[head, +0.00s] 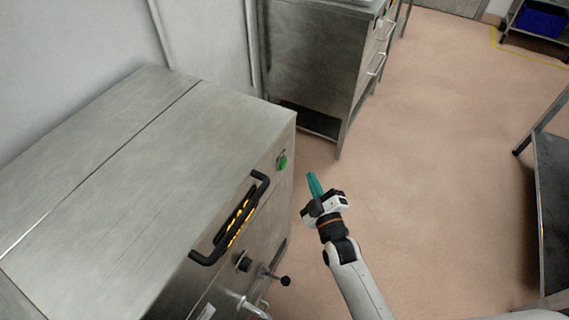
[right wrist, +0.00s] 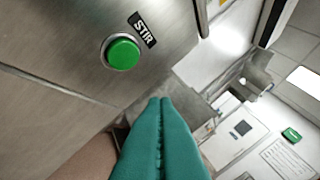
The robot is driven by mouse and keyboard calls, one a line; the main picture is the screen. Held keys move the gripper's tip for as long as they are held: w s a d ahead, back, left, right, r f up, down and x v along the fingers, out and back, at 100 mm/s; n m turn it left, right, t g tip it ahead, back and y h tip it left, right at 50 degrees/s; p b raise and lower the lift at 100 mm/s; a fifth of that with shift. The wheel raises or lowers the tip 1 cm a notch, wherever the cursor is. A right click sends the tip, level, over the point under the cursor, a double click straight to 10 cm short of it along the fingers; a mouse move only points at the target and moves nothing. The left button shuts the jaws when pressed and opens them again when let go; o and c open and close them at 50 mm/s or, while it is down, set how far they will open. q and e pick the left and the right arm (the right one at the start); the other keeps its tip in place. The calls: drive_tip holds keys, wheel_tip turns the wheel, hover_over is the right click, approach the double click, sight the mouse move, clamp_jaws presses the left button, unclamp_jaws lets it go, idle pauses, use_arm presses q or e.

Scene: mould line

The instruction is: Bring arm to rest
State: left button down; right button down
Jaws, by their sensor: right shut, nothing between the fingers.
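My right gripper (head: 315,184) is in the head view, just to the right of the steel machine's front. Its teal fingers are shut with nothing between them. The fingers (right wrist: 160,135) also show in the right wrist view, pressed together. A green button (head: 282,162) sits on the machine's front, up and left of the fingertips and apart from them. My left gripper is not in view.
The steel machine (head: 150,150) fills the left, with a black handle (head: 232,222) and a black-knobbed lever (head: 284,281) sticking out. A steel cabinet (head: 318,60) stands behind. A dark table (head: 553,210) is at right. The floor (head: 440,170) between is clear.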

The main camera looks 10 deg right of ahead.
idle(0.4)
drive_tip(key=s+d+f+m+g, duration=0.1)
drive_tip(key=s+f+m+g, duration=0.15)
drive_tip(key=s+f, duration=0.55)
drive_tip(key=s+d+f+m+g+h, duration=0.1)
drive_tip(key=s+f+g, duration=0.25)
drive_tip(key=f, duration=0.85)
drive_tip(key=s+d+f+m+g, duration=0.1)
drive_tip(key=s+d+f+g, duration=0.3)
drive_tip(key=f, duration=0.6)
drive_tip(key=s+d+f+m+g, duration=0.1)
drive_tip(key=s+f, duration=0.3)
drive_tip(key=s, duration=0.5)
drive_tip(key=s+d+f+m+g+h, duration=0.1)
drive_tip(key=s+f+g, duration=0.3)
drive_tip(key=s, duration=0.6)
drive_tip(key=s+d+f+m+g+h, duration=0.1)
drive_tip(key=s+d+f+m+g, duration=0.1)
drive_tip(key=s+f, duration=0.3)
drive_tip(key=s+d+m, duration=0.1)
drive_tip(key=s, duration=0.3)
drive_tip(key=shift+s+d+g, duration=0.25)
drive_tip(key=shift+s+g, duration=0.05)
drive_tip(key=shift+s, duration=0.1)
